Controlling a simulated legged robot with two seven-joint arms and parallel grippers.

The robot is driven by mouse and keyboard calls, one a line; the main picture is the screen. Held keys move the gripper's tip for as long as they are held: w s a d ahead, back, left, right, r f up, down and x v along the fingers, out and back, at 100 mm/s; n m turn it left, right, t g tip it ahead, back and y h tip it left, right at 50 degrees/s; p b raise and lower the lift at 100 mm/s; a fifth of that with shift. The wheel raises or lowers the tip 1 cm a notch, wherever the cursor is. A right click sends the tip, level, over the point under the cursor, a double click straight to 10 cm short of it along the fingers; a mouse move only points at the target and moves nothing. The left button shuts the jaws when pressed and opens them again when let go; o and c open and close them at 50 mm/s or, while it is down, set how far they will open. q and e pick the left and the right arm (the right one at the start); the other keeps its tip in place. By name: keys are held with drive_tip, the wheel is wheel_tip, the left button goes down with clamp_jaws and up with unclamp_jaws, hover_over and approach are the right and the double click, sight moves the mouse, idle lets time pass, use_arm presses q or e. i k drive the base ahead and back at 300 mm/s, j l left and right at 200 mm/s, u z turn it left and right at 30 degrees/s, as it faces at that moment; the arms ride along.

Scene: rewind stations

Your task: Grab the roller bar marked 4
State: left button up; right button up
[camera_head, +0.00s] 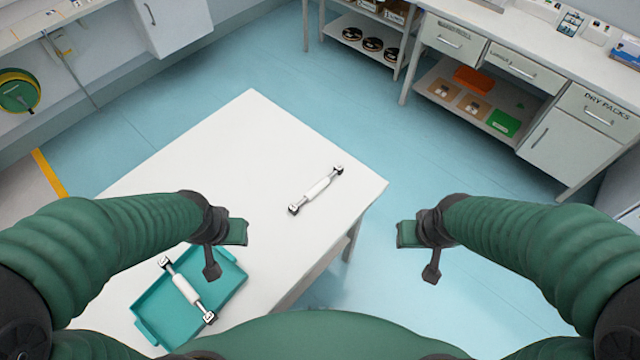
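A white roller bar (316,191) with metal ends lies diagonally on the white table (235,140), near its right corner. A second similar roller bar (186,287) lies across the teal tray (233,279) at the table's near side. Any number on either bar is too small to read. My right gripper (418,252) is also empty with fingers apart, over the floor to the right of the table.
A shelf with dark reels (372,43) stands at the back. A green reel (18,95) is at the left wall. Blue floor surrounds the table, clear on its right.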

sight(293, 209)
drive_tip(key=i+l+u, duration=0.3)
drive_tip(key=l+u, duration=0.35)
drive_tip(key=i+l+u, duration=0.3)
drive_tip(key=l, duration=0.15)
drive_tip(key=k+u, duration=0.1)
drive_tip(key=u, duration=1.2)
